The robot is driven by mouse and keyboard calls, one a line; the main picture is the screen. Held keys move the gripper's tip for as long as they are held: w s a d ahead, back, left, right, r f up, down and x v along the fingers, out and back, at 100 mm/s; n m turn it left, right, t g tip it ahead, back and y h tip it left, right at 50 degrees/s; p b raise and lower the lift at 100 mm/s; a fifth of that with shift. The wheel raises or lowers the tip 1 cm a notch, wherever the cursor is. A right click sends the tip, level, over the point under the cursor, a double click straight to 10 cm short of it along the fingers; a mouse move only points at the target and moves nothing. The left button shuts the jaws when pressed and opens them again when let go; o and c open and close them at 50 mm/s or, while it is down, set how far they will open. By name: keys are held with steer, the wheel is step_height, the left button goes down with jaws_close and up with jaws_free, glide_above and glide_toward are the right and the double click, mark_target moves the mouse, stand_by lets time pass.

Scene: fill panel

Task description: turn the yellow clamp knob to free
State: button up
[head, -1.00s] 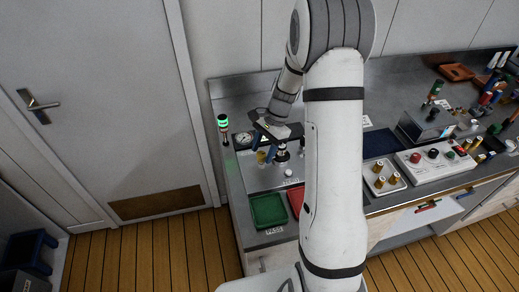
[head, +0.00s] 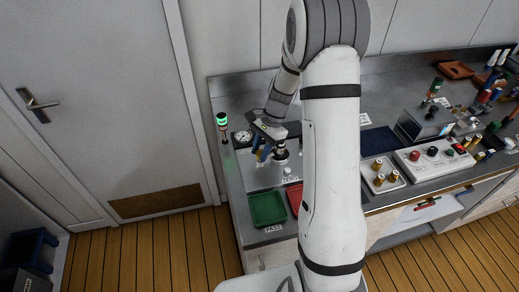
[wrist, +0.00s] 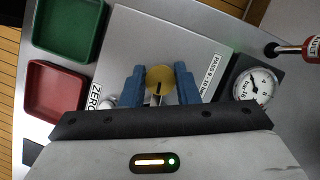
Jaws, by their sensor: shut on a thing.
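A pressure gauge (wrist: 255,84) stands beside the panel. A green tray (wrist: 68,28) and a red tray (wrist: 55,92) lie at the panel's other side. A signal lamp (head: 222,122) glows green at the bench's left edge. A control box (head: 435,157) stands farther right.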

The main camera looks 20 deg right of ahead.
steer(key=shift+w+d+n, duration=0.2)
steer(key=shift+w+n, duration=0.05)
steer(key=shift+n, duration=0.35)
steer(key=n+h+b, duration=0.1)
steer(key=n, duration=0.1)
steer(key=n+g, duration=0.1)
steer(key=n, duration=0.2)
steer(key=shift+w+r+g+h+b, duration=0.1)
steer(key=shift+w+g+h+b, duration=0.05)
steer(key=shift+g+h+b, duration=0.2)
steer(key=n+h, duration=0.1)
steer(key=n, duration=0.2)
steer(key=n+h+b, duration=0.1)
steer(key=n, duration=0.2)
steer(key=shift+a+n+g+h, duration=0.2)
steer(key=shift+n+g+h, duration=0.05)
steer(key=shift+n+g, duration=0.1)
steer(key=shift+r, duration=0.1)
steer(key=o, duration=1)
